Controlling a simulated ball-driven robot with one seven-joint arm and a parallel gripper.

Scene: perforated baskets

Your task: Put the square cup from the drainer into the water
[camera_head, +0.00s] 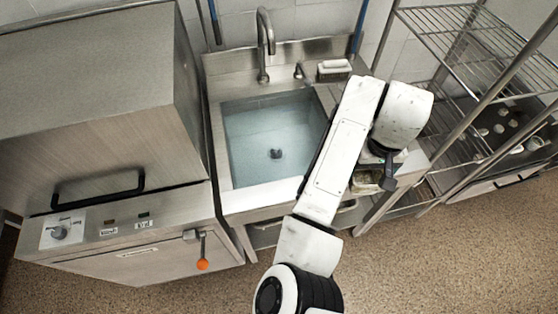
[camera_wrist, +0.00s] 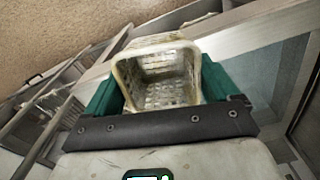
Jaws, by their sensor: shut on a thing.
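The square cup (camera_wrist: 160,72), pale, stained and perforated, is between the green fingers of my gripper (camera_wrist: 160,88) in the wrist view. The gripper is shut on it, and the cup's open mouth faces the wrist camera. In the head view, part of the cup (camera_head: 367,181) shows below my wrist, over the counter on the right of the sink. The water (camera_head: 262,125) fills the steel sink basin to the left of my arm. It also shows at the right of the wrist view (camera_wrist: 265,70). I cannot make out the drainer; my arm covers much of that counter.
The faucet (camera_head: 264,45) stands behind the basin. A small white-topped container (camera_head: 334,68) is at the back right of the sink. A steel machine (camera_head: 110,110) stands on the left, and a wire shelf rack (camera_head: 470,45) on the right. Space above the water is clear.

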